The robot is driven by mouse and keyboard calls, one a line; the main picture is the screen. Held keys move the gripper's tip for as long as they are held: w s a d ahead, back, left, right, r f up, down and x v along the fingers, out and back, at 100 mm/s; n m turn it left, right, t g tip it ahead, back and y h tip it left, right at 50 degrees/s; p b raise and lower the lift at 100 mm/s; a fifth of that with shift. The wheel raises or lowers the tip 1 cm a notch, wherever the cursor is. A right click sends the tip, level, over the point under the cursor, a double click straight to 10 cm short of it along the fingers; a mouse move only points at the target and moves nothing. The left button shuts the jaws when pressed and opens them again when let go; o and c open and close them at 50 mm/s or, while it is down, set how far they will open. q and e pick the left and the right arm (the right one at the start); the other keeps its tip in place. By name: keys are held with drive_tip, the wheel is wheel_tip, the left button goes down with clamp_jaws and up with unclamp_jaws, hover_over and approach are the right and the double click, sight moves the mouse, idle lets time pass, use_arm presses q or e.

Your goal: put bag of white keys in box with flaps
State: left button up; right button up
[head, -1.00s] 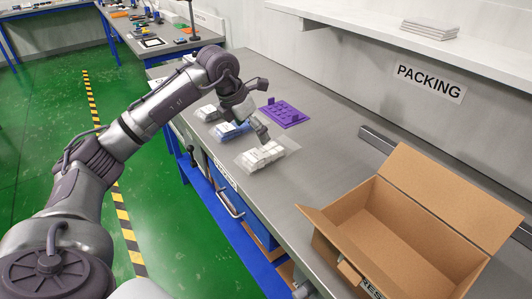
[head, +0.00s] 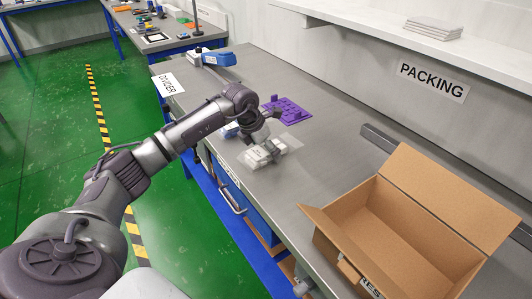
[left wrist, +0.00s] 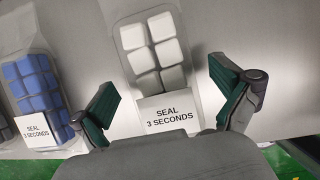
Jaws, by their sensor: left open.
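The bag of white keys (head: 258,157) lies flat on the grey bench. In the left wrist view the clear bag (left wrist: 155,60) shows white keys in two columns and a "SEAL 3 SECONDS" label. My left gripper (head: 266,140) is above the bag, open and empty. In the left wrist view its fingers (left wrist: 163,78) stand on either side of the bag, with no grip on it. The cardboard box with flaps (head: 336,238) stands open on the bench at the lower right, its visible inside empty. My right gripper is not in view.
A bag of blue keys (left wrist: 38,85) lies left of the white one, also partly visible in the head view (head: 229,130). A purple keyed plate (head: 287,111) lies behind my gripper. A blue device (head: 218,59) stands farther off. Bench between bag and box is clear.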

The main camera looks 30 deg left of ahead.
use_arm(q)
drive_tip(key=c, duration=1.5)
